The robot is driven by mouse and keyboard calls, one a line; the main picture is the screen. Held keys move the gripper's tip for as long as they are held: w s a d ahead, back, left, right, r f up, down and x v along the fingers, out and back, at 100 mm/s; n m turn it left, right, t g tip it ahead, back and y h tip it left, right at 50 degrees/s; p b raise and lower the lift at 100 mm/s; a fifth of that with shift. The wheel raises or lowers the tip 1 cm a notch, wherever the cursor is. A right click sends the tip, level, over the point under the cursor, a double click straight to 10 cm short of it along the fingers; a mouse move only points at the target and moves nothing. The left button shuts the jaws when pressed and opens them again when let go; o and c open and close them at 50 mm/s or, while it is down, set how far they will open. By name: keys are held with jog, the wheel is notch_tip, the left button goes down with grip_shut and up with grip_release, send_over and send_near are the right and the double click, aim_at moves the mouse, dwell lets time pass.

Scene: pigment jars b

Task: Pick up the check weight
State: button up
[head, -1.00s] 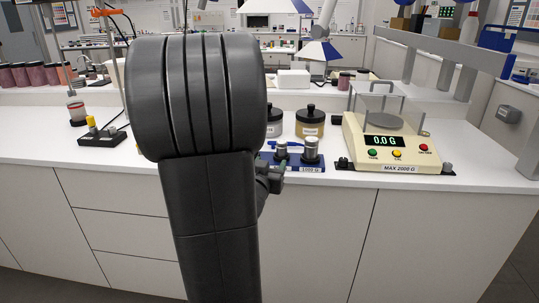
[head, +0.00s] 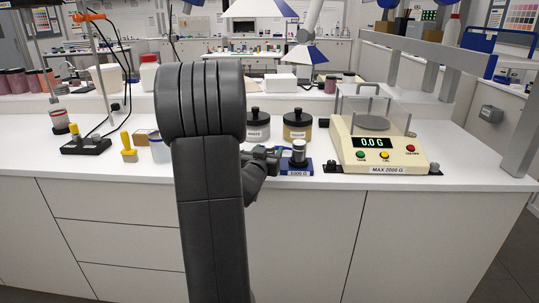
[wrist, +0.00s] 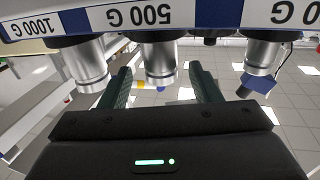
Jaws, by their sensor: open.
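Several silvery metal weights stand in a blue rack (head: 297,168). In the wrist view, which is upside down, a weight (wrist: 160,62) at the 500 G label is between the fingertips of my gripper (wrist: 160,72). My gripper is open, and I see no clear contact with that weight. Another weight (wrist: 85,64) at the 1000 G label is to the left, and a third weight (wrist: 262,62) is to the right. In the head view, my gripper (head: 266,156) is left of the 1000 G weight (head: 299,152); my arm and gripper hide the rack's left part.
A scale (head: 380,146) reading 0.0 G stands right of the rack. Two dark-lidded jars (head: 297,127) stand behind the rack. A yellow-handled tool (head: 128,148) and a black stand base (head: 86,145) are on the left. The counter (head: 470,178) is clear at the right.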

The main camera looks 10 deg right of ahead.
jog(key=shift+x, duration=1.4)
jog(key=shift+a, duration=0.15)
grip_shut()
